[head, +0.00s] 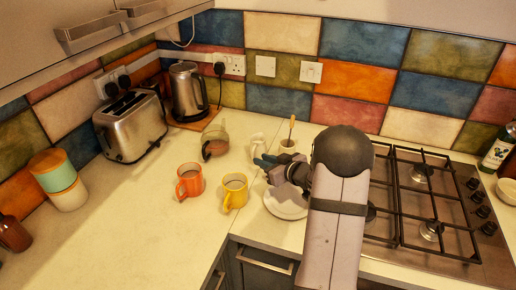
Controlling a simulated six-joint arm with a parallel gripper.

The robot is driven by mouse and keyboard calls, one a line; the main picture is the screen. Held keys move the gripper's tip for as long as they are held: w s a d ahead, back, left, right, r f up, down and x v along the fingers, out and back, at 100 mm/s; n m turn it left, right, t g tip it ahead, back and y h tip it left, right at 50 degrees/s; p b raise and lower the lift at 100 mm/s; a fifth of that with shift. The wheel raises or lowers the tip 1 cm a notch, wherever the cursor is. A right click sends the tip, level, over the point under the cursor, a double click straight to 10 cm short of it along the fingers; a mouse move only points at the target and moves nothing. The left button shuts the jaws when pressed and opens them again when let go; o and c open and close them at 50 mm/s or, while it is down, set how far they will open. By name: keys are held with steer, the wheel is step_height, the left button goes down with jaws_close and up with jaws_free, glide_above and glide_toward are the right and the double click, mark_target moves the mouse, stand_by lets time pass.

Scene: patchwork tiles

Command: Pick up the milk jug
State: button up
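A small white jug (257,141), which looks like the milk jug, stands upright on the counter near the back, left of a white pot with a wooden stick in it. My gripper (265,161) is just in front of the jug, with its teal-tipped dark fingers pointing left. The fingers overlap the jug's lower part in the picture, and I cannot tell whether they touch it. The finger gap is too small to read.
A yellow mug (234,191), an orange mug (189,181) and a glass coffee pot (214,142) stand left of my gripper. A white plate (279,208) lies below it. The hob (430,210) is right; a toaster (131,125) and kettle (187,92) stand back left. The front-left counter is clear.

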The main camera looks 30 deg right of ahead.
steer(key=shift+p+x, duration=0.65)
steer(key=shift+x, duration=1.65)
steer(key=shift+s+f, duration=0.1)
steer(key=shift+f, duration=0.1)
jaws_close()
steer(key=shift+r, duration=0.1)
step_height(320, 180, up, 10)
